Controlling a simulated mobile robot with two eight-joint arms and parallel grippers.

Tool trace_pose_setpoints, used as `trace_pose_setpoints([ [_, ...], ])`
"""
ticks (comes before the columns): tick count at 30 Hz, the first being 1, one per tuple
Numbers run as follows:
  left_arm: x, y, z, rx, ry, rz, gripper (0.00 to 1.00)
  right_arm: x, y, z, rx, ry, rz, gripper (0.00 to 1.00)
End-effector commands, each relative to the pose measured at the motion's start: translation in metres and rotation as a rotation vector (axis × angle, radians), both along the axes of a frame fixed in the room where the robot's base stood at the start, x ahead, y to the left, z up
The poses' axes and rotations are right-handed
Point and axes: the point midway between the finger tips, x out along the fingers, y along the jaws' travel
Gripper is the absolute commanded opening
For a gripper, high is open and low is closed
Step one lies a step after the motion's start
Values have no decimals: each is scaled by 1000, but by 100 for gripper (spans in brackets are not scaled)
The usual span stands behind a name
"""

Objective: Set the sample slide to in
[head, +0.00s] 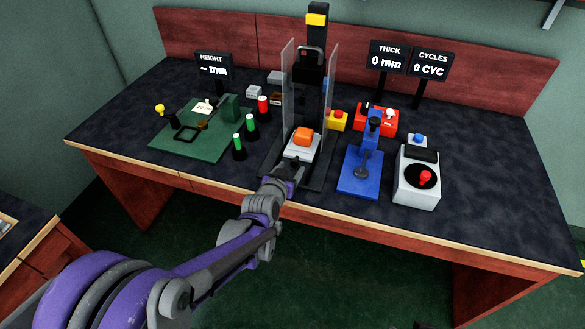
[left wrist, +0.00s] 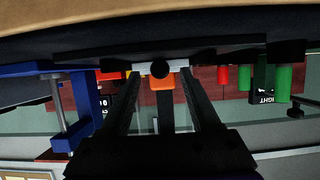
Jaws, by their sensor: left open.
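The sample slide (head: 300,150) is a pale plate at the foot of a tall black press (head: 314,60). An orange block (head: 303,137) sits on it, between two clear side panels. My left gripper (head: 284,174) is at the front of the slide, near the table's front edge. In the left wrist view, which looks upside down, its open fingers (left wrist: 159,76) lie on either side of a round black knob (left wrist: 160,69). The orange block (left wrist: 162,82) shows behind the knob. Contact with the knob cannot be told. My right gripper is not in view.
A blue stand (head: 360,180) and a white box with a red knob (head: 416,190) stand to the right. Green and red cylinders (head: 250,127) and a green plate (head: 192,147) are to the left. The table's front strip is mostly clear.

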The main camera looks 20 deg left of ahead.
Motion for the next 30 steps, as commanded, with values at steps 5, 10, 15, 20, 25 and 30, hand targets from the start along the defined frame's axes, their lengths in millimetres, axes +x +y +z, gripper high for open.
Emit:
trace_pose_setpoints([
  [5,17,-1,-7,1,0,0,63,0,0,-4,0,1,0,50],
  [10,21,-1,-8,0,-1,0,63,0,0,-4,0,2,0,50],
  [15,21,-1,-8,0,-1,0,63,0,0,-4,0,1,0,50],
  [20,21,-1,-8,0,-1,0,36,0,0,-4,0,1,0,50],
  [25,21,-1,-8,0,-1,0,6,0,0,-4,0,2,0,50],
  [30,21,-1,-8,0,-1,0,0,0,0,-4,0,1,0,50],
])
